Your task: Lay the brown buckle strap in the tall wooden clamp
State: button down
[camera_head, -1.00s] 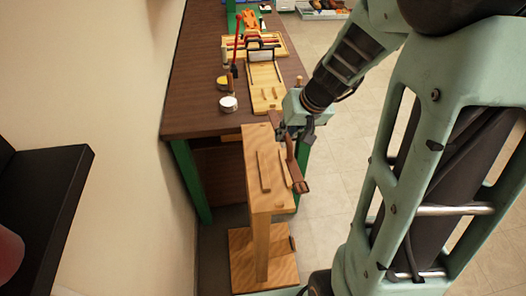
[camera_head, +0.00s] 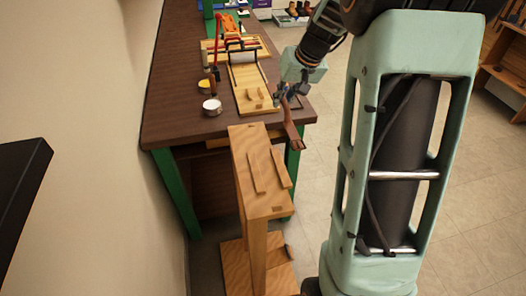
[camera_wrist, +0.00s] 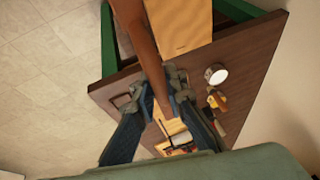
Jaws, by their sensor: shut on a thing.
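The brown buckle strap (camera_head: 293,130) is in my gripper (camera_head: 284,96) and hangs toward the camera beside the bench's right front corner. My gripper is shut on it. In the wrist view the strap (camera_wrist: 142,42) runs up from between the fingers (camera_wrist: 165,92). The tall wooden clamp (camera_head: 248,148) stands on the floor in front of the bench, with two raised strips on its top. The strap is apart from the clamp, beyond and right of its far end. The pale wood of the clamp (camera_wrist: 185,22) shows past the strap in the wrist view.
The dark workbench (camera_head: 172,110) on green legs holds a wooden board with small pegs (camera_head: 248,97), a white-topped tin (camera_head: 212,107), a yellow tin (camera_head: 204,86) and red-handled tools. A wall is at left. Open floor (camera_head: 330,140) lies right of the bench.

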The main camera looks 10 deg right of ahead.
jog(key=s+a+f, duration=0.3)
jog(key=f, duration=0.1)
jog(key=s+a+f, duration=0.3)
jog(key=a, duration=0.1)
jog(key=shift+s+f, duration=0.3)
jog(key=shift+f, duration=0.05)
jog(key=shift+s+a+f, duration=0.1)
jog(key=shift+s+f, duration=0.05)
jog(key=shift+f, duration=1.6)
jog(key=shift+f, duration=0.15)
jog(key=c, duration=2)
grip_release()
jog(key=shift+o, duration=0.2)
